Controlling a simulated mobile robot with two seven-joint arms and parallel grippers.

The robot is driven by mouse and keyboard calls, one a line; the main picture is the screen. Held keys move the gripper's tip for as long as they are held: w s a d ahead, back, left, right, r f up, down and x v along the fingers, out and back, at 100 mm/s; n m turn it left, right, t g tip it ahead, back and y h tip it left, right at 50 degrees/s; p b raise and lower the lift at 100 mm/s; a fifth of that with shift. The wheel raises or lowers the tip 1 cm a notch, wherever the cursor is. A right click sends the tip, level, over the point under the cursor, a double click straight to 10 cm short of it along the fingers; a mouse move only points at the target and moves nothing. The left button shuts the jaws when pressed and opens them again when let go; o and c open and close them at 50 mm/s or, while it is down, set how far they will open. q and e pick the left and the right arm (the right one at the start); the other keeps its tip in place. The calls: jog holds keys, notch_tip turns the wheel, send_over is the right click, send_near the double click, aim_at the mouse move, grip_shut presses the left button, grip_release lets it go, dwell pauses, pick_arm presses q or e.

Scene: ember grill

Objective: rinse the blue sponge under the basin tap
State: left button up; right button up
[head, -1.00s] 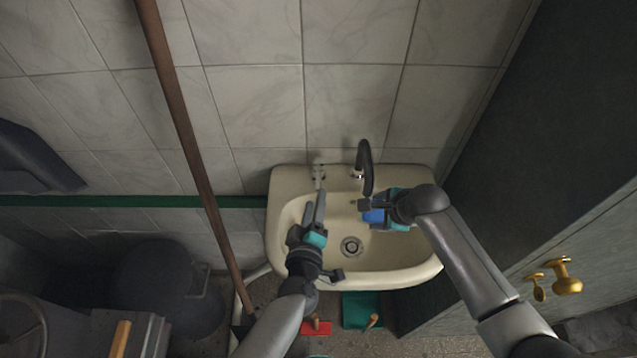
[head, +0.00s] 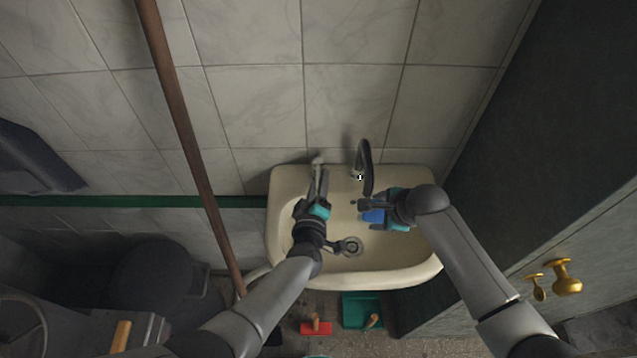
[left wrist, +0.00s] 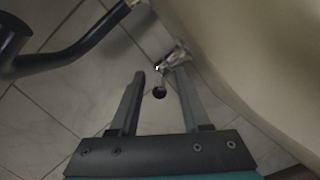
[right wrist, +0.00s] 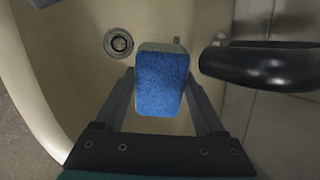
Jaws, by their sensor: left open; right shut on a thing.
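The blue sponge (head: 373,216) is clamped in my right gripper (head: 368,209) over the basin (head: 420,262). In the right wrist view the sponge (right wrist: 162,85) sits between the fingers, its blue face showing and a pale layer at its far edge. The black tap spout (head: 366,168) arches just behind the sponge; it also shows in the right wrist view (right wrist: 262,66). My left gripper (head: 318,180) is open at the tap handle (head: 318,161). In the left wrist view the handle's dark knob (left wrist: 159,92) lies between the open fingers. No water stream is visible.
The drain (head: 351,246) lies in the basin floor. A brown pole (head: 182,125) leans left of the basin. A dark cabinet side (head: 545,130) with brass knobs (head: 566,277) stands close on the right. A green tray (head: 361,311) and red item (head: 316,328) lie below.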

pick_arm(q)
jog(key=shift+c, duration=0.2)
grip_shut()
dwell(1.1)
